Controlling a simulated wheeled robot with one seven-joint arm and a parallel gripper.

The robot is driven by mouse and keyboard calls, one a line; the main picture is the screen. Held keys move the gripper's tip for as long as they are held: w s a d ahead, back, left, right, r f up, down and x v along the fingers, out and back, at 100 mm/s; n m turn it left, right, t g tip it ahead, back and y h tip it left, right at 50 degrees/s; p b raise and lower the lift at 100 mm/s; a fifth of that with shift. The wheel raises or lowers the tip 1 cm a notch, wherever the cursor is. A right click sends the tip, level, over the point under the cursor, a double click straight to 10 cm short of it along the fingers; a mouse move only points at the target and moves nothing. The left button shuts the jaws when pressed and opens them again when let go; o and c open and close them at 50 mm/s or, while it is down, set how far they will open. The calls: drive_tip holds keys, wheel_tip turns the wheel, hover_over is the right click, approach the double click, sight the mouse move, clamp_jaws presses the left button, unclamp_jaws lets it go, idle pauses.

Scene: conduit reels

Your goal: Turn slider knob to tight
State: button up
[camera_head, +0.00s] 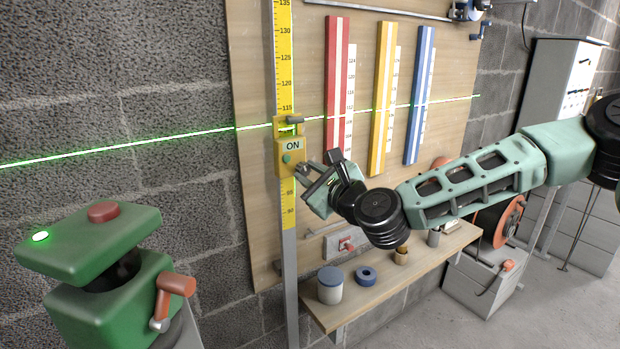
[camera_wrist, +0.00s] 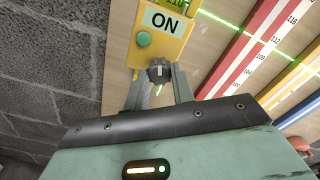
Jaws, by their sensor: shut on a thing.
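A yellow slider box (camera_head: 288,156) marked ON rides on the upright yellow scale (camera_head: 285,60) in the head view. It also shows at the top of the wrist view (camera_wrist: 165,32), with a green button on its face. The dark slider knob (camera_wrist: 159,72) sits at the box's lower side, with a pale line on it. My gripper (camera_head: 308,175) reaches in from the right, and in the wrist view its fingers (camera_wrist: 160,84) stand on both sides of the knob, shut on it. The knob is mostly hidden by my gripper in the head view. I cannot read any tight mark.
Red, yellow and blue scale bars (camera_head: 383,90) hang on the wooden board to the right. A green laser device (camera_head: 95,240) stands at the lower left.

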drive_tip(key=shift+m+b, duration=0.4)
drive_tip(key=shift+m, duration=1.1)
drive_tip(key=o, duration=1)
drive_tip(key=b+v, duration=0.7)
drive_tip(key=v, duration=1)
drive_tip(key=shift+d, duration=0.2)
